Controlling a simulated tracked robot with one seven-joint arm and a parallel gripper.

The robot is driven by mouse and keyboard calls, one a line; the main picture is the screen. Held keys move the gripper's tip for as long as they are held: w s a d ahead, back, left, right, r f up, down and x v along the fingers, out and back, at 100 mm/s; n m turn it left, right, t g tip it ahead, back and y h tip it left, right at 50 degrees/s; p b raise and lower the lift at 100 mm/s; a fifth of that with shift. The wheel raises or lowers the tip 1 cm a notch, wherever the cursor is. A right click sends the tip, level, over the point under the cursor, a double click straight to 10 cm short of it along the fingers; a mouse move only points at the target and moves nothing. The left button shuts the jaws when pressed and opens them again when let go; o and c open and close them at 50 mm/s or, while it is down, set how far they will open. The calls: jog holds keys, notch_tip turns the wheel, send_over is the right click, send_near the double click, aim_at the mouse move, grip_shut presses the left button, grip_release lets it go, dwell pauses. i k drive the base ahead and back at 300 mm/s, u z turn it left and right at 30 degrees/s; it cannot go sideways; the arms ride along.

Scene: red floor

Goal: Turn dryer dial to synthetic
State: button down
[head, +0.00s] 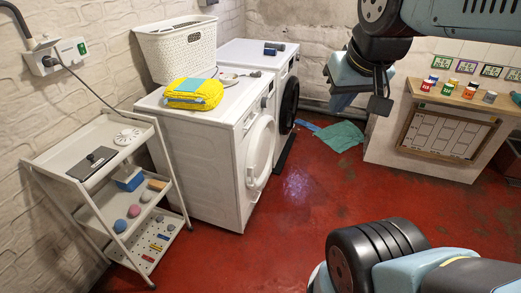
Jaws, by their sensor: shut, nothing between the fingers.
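Two white front-loading machines stand side by side by the wall; I cannot tell for sure which is the dryer. The nearer machine (226,165) has a white round door (260,152) and a small dark spot on its upper front panel (264,101). The farther machine (246,50) has a dark round door (289,105). Their dials are too small and oblique to read. My gripper (341,102) hangs at upper centre right, to the right of both machines in the picture and apart from them. It is shut and empty, its fingertips small and hard to make out.
A white basket (180,50) and yellow folded cloth (194,94) sit on the nearer machine. A white cart (62,153) with several items stands left. A teal cloth (339,136) lies on the floor. A counter (385,140) with small jars stands right. Red floor (290,205) before the machines is clear.

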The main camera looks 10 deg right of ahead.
aim_at(265, 103)
jog(key=u, duration=0.05)
jog(key=i, duration=1)
jog(key=z, duration=0.05)
